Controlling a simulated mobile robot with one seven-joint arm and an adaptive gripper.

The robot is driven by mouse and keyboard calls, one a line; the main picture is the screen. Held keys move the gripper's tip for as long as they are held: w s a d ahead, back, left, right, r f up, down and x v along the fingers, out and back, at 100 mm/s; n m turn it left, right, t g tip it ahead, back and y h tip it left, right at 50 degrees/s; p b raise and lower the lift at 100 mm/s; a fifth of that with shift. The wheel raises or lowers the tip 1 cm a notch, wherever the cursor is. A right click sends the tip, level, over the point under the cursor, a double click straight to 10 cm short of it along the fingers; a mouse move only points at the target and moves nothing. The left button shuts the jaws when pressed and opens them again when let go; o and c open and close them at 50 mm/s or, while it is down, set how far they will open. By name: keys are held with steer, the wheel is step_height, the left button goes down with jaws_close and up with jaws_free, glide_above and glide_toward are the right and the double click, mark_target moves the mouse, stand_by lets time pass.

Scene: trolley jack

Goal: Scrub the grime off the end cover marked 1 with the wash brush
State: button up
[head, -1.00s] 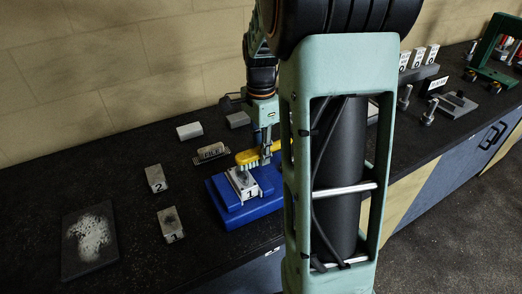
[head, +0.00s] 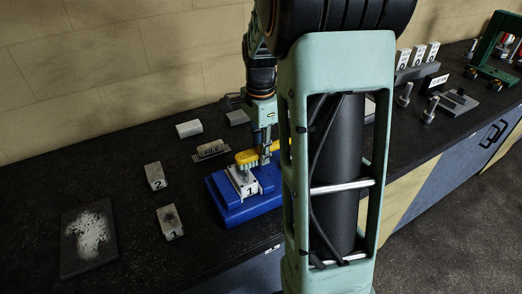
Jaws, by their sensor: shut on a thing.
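The end cover marked 1 (head: 249,187) sits in a blue fixture (head: 228,212) on the black bench. Its visible front face is pale with a black 1; its top is partly hidden by the brush. The wash brush has a yellow handle (head: 247,157), and its bristles point down at the cover's top. I cannot tell exactly how firmly they touch. My gripper (head: 264,155) is shut on the yellow handle, above the right part of the fixture. My arm hides the handle's right part.
A block marked 2 (head: 155,177) and a block with a dark smudge (head: 170,222) lie left of the fixture. A grey plate with white speckles (head: 88,238) is at far left. A FILE-labelled piece (head: 210,149) and pale block (head: 189,128) lie behind. Bare bench lies between them.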

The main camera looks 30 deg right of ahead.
steer(key=shift+w, duration=0.5)
steer(key=shift+o, duration=0.2)
steer(key=shift+s+f, duration=0.15)
steer(key=shift+s, duration=1.25)
steer(key=shift+s+d+r+b, duration=0.15)
steer(key=shift+s+b, duration=0.25)
steer(key=shift+s, duration=1.45)
steer(key=shift+c, duration=0.2)
steer(key=shift+w+a+p, duration=0.2)
steer(key=shift+w+p, duration=0.6)
steer(key=shift+w, duration=2.4)
steer(key=shift+s+d+b, duration=0.1)
steer(key=shift+s+b, duration=0.2)
steer(key=shift+s, duration=2.9)
steer(key=shift+w+p, duration=0.45)
steer(key=shift+w, duration=2)
steer(key=shift+w+f, duration=0.2)
steer(key=shift+w, duration=0.6)
